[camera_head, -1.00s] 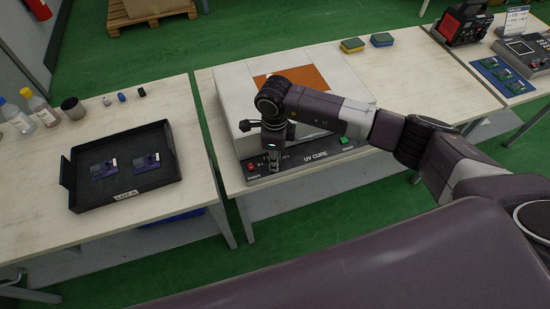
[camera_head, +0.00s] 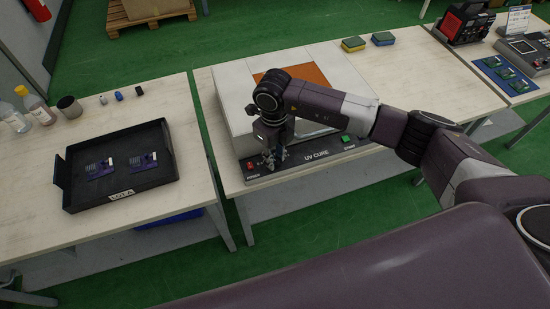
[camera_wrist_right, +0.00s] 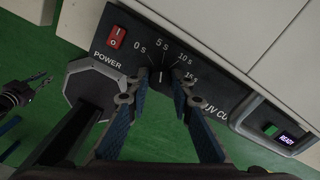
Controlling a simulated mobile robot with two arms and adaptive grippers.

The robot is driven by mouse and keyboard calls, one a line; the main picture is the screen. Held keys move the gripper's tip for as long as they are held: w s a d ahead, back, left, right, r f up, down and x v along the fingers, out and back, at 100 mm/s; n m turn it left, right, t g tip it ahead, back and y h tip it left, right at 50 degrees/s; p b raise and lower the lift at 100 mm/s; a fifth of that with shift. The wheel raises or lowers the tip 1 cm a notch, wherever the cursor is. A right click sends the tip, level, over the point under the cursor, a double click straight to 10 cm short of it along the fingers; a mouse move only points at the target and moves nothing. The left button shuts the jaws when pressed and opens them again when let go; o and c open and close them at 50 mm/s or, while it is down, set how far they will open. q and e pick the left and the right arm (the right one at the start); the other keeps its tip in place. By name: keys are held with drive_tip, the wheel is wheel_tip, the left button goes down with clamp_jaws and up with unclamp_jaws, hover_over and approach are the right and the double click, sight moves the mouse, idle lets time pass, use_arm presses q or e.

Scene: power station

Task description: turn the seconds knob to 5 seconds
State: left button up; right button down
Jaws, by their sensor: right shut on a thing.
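The UV cure box (camera_head: 235,105) stands on the middle table, with a dark front panel (camera_head: 320,154). In the right wrist view, the panel has a small dark seconds knob (camera_wrist_right: 160,76) with a pale pointer line, below a scale with 0s, 5s, 10s and 15s. The pointer looks roughly toward the 5s side; its exact setting is unclear. My right gripper (camera_head: 271,163) points down at the panel. Its fingertips (camera_wrist_right: 161,79) are shut on the knob, one each side. What looks like part of my left gripper (camera_wrist_right: 22,94) shows at the wrist view's left edge; its jaws are unclear.
A red power switch (camera_wrist_right: 116,38) sits left of the knob. A green button (camera_wrist_right: 270,129) and lit READY display (camera_wrist_right: 288,139) are on the right. A black tray (camera_head: 120,195) with two circuit boards lies on the left table. Sponges (camera_head: 353,44) lie behind the box.

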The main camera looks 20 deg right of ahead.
drive_tip(key=shift+m, duration=0.5)
drive_tip(key=c, duration=1.7)
unclamp_jaws()
drive_tip(key=shift+r, duration=0.1)
wheel_tip(320, 180, up, 12)
drive_tip(key=shift+f, duration=0.1)
drive_tip(key=shift+a, duration=0.15)
